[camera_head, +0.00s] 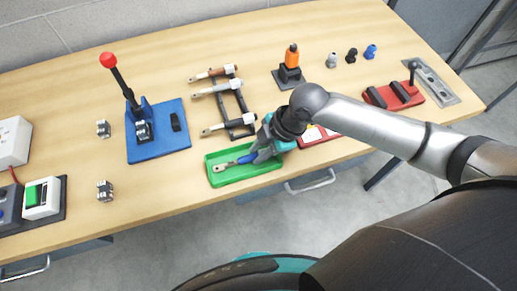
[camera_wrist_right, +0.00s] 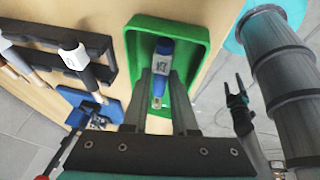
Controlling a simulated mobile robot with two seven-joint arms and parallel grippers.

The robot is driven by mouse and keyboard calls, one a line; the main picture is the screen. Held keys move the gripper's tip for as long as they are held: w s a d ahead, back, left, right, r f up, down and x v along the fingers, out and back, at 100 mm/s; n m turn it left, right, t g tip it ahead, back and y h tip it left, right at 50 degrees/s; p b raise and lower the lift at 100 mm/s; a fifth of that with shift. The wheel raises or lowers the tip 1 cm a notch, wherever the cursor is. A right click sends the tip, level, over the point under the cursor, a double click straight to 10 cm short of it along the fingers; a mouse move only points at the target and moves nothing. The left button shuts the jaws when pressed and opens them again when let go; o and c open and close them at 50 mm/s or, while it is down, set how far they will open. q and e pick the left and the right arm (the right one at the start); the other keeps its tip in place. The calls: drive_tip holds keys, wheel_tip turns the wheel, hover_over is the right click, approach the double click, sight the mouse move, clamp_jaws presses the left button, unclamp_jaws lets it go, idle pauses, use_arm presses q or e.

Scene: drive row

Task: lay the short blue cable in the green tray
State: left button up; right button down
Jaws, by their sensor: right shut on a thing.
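The green tray (camera_head: 245,179) sits at the front edge of the wooden bench and also shows in the right wrist view (camera_wrist_right: 168,24). The short blue cable (camera_head: 246,159) has a metal end (camera_head: 220,167) pointing left over the tray floor. My right gripper (camera_head: 258,155) is shut on the blue cable (camera_wrist_right: 163,50), over the tray's right part. Whether the cable touches the tray floor I cannot tell. The fingers hide part of the cable. A dark jaw-like shape (camera_wrist_right: 239,100), apparently my left gripper, shows beyond the tray in the right wrist view; its opening is unclear.
A black rack (camera_head: 246,117) with several cables stands behind the tray. A blue base (camera_head: 160,146) with a red-knobbed lever (camera_head: 107,60) is at left. A red part (camera_head: 318,136) lies close right of the tray, partly behind my arm.

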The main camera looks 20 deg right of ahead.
drive_tip(key=shift+f, duration=0.5)
idle(0.3)
drive_tip(key=c, duration=0.6)
unclamp_jaws()
drive_tip(key=shift+s, duration=0.1)
drive_tip(key=p+v, duration=0.1)
drive_tip(key=v, duration=0.6)
drive_tip(key=p+v, duration=0.1)
drive_tip(key=v, duration=0.7)
drive_tip(key=shift+d+r, duration=0.1)
drive_tip(key=shift+r, duration=0.15)
